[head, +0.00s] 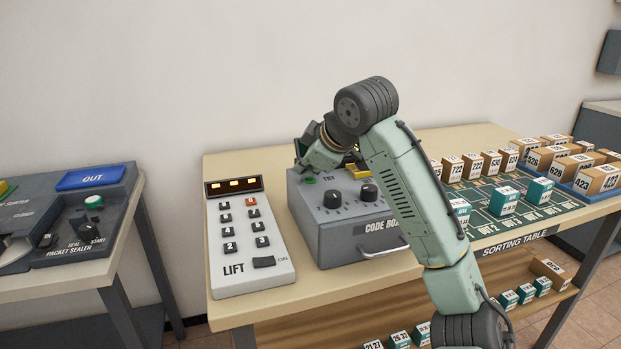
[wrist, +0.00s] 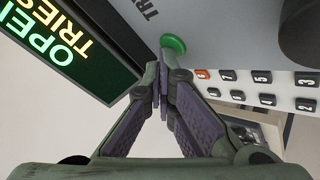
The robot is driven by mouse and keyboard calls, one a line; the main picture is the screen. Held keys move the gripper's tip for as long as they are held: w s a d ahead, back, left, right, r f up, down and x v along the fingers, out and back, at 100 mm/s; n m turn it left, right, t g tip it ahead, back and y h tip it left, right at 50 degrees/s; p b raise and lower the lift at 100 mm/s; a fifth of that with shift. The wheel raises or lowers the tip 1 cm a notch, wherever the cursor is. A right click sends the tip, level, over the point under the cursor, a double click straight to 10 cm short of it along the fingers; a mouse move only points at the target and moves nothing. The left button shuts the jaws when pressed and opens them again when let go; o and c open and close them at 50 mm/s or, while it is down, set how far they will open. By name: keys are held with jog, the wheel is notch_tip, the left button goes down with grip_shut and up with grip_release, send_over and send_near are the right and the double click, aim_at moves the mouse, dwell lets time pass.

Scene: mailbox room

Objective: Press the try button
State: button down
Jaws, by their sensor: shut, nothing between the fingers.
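The try button is a round green button on top of the grey code box (head: 334,225). In the head view the button (head: 311,180) shows at the box's back left, beside the letters TRY. In the wrist view it (wrist: 173,43) lies just beyond my fingertips. My gripper (wrist: 161,85) is shut and empty, its tips close to the button's near edge. I cannot tell whether they touch it. In the head view my gripper is over the back left of the box, and its fingertips are hard to make out.
Two black knobs (head: 369,192) sit on the code box. A lit display (wrist: 65,45) with OPEN and TRIES is close on the left in the wrist view. The lift keypad (head: 246,240) stands left of the box. Numbered boxes (head: 504,201) are on the sorting table at right.

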aim_at(308, 181)
jog(key=shift+r, duration=0.1)
jog(key=shift+r+p, duration=0.7)
jog(key=shift+p, duration=0.15)
notch_tip(308, 181, up, 5)
jog(key=p, duration=0.4)
dwell(0.6)
